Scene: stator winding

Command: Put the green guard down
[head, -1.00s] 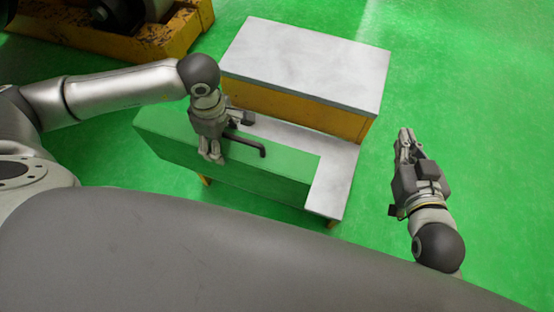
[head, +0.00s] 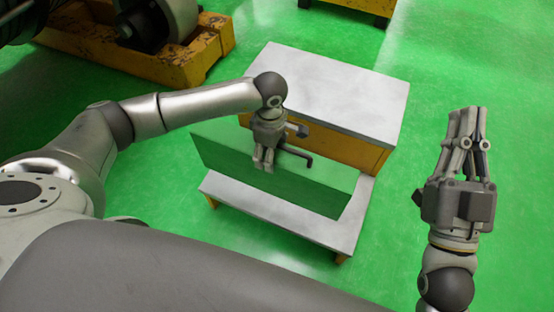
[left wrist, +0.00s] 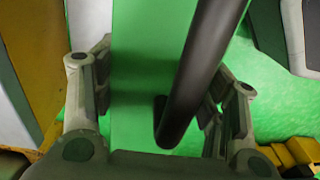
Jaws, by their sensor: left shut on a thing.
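The green guard (head: 315,188) is a long flat green panel with a black bent handle (head: 296,155). My left gripper (head: 264,166) is shut on the guard near its upper edge. In the left wrist view the green panel (left wrist: 145,95) runs between the fingers, with the black handle (left wrist: 195,75) beside it. The guard is over the low grey-white step (head: 330,233), in front of the higher block. I cannot tell whether its lower edge touches the step. My right gripper (head: 474,110) is in the air at the right, empty, its fingertips close together.
A taller yellow block with a grey-white top (head: 340,90) stands right behind the guard. A yellow machine base (head: 195,60) is at the back left. Green floor (head: 440,70) is clear to the right of the block.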

